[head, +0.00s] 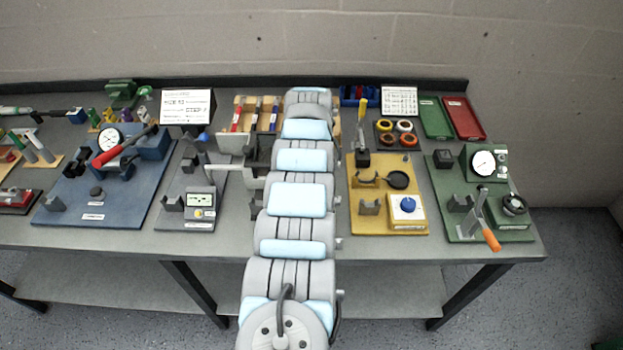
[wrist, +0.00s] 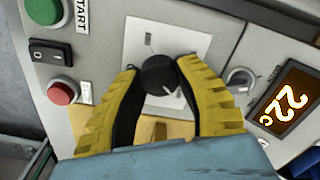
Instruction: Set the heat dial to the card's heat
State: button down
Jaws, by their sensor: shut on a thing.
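In the wrist view a black round dial (wrist: 158,75) with a pale pointer line sits on a white plate (wrist: 185,42) of a grey panel. The pointer aims toward the lower right in the picture. My gripper (wrist: 158,78) has its two yellow-backed fingers closed on opposite sides of this dial. A lit display (wrist: 288,103) at the right reads 22 with a small c. In the head view a white card (head: 186,107) stands at the back of the table; its writing is too small to read. My gripper and the dial are hidden behind my arm there.
A smaller grey knob (wrist: 240,80) sits right of the dial. A green START button (wrist: 44,10), a black switch (wrist: 51,53) and a red button (wrist: 63,92) are at the left. Blue (head: 70,190), yellow (head: 370,222) and green (head: 445,225) stations flank my arm.

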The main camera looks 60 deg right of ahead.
jog(key=shift+f, duration=0.1)
jog(key=c, duration=0.6)
grip_release()
notch_tip(320, 180, up, 12)
dwell(0.6)
